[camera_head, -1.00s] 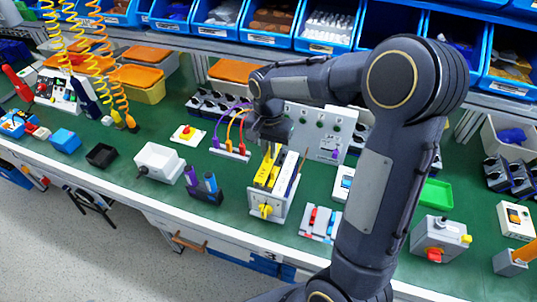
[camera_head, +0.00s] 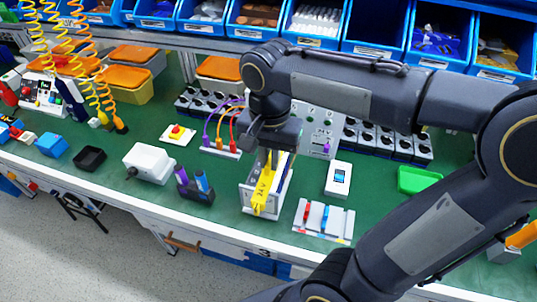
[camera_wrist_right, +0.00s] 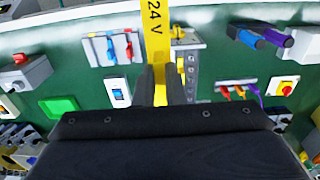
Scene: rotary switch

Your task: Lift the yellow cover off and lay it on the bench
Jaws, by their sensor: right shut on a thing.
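The yellow cover (camera_head: 264,195), marked 24 V, hangs from my right gripper (camera_head: 268,160) in the head view. It stands out in front of the pale switch box (camera_head: 247,201) and hides much of it. In the right wrist view the cover (camera_wrist_right: 155,25) runs from between the fingertips (camera_wrist_right: 160,75) to the top edge and looks large and near. The box (camera_wrist_right: 191,75) shows behind and beside it, with a yellow part near its front. Whether cover and box still touch is hard to tell. My left gripper is out of view.
Left of the box are a holder with blue and purple handles (camera_head: 195,185) and a white box (camera_head: 149,163). Green bench top (camera_head: 372,212) is bare farther right.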

